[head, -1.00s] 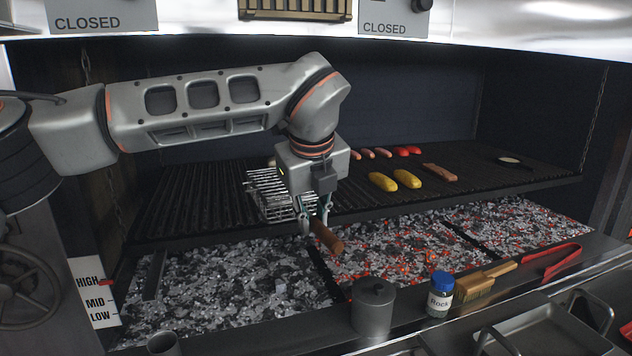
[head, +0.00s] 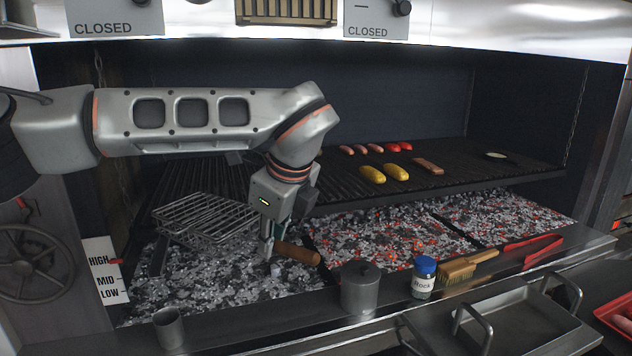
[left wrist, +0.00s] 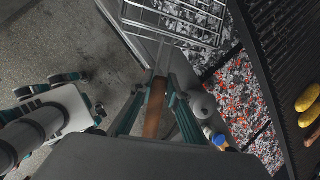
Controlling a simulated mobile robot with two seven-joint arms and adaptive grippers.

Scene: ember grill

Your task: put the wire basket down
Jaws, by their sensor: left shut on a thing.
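The wire basket (head: 205,218) is a flat metal grid with a brown wooden handle (head: 298,253). My left gripper (head: 268,248) is shut on it near the root of the handle. The grid reaches out to the left of the gripper and lies, in the head view, over the front left of the grill grate (head: 335,188) and the grey coals (head: 215,282). It seems held up; I cannot tell whether it touches the grate. The left wrist view shows the handle (left wrist: 154,108) between the fingers and part of the grid (left wrist: 180,22).
Yellow corn (head: 372,174) and other food lie on the grate's right half. Along the front ledge stand a metal cup (head: 168,328), a lidded pot (head: 360,288), a blue-capped jar (head: 423,278), a brush (head: 465,266) and red tongs (head: 530,252). A metal tray (head: 510,325) sits in front.

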